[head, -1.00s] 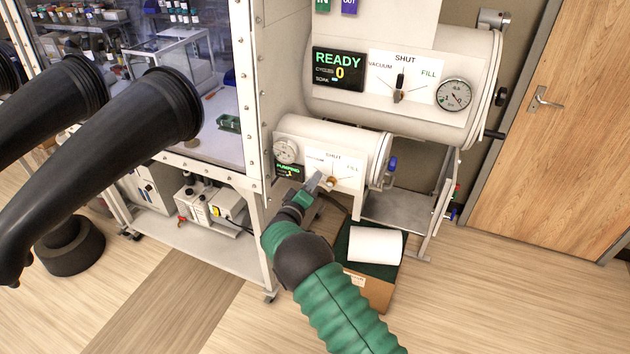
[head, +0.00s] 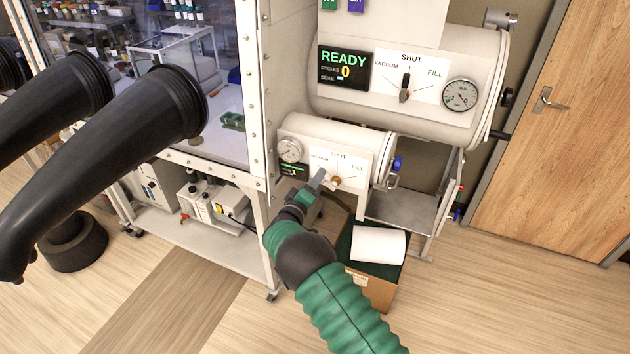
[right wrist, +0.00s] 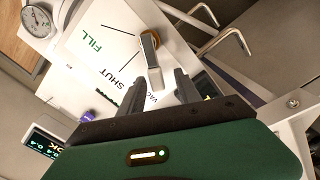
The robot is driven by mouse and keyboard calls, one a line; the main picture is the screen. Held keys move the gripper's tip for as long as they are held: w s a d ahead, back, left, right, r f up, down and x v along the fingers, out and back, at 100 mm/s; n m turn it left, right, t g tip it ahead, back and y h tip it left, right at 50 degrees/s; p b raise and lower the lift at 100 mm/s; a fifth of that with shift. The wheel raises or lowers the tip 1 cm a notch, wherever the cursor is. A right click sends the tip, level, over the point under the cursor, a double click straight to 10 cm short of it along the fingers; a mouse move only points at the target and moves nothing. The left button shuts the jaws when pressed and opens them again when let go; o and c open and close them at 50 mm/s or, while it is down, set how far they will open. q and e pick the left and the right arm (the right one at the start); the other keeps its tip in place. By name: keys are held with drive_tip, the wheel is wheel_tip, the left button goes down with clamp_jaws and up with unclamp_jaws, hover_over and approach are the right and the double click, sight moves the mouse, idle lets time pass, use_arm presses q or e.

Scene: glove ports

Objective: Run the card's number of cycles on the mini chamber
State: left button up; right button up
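The mini chamber (head: 350,135) is the small white cylinder below the large one. Its valve panel (head: 322,158) reads VACUUM, SHUT and FILL. Its lever (right wrist: 153,62) points to the vacuum side in the right wrist view. Its round gauge (head: 290,149) and small display (head: 292,169) are on the left; the display's green text is too small to read. My right gripper (head: 320,180) is at this valve. In the right wrist view its fingers (right wrist: 158,92) are apart, around the lever's end; contact is unclear. My left gripper is out of view. No readable card shows.
The large chamber (head: 410,40) above has a display (head: 343,68) reading READY, cycles 0, and its lever at SHUT. Black gloves (head: 130,130) stick out at left. A box (head: 375,285) with a white sheet (head: 378,245) stands below. Floor is clear at right.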

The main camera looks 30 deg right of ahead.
drive_tip(key=shift+s, duration=0.1)
drive_tip(key=b+v, duration=0.2)
drive_tip(key=v, duration=1.4)
drive_tip(key=shift+a, duration=0.4)
drive_tip(key=shift+s+f, duration=0.1)
drive_tip(key=shift+d, duration=0.1)
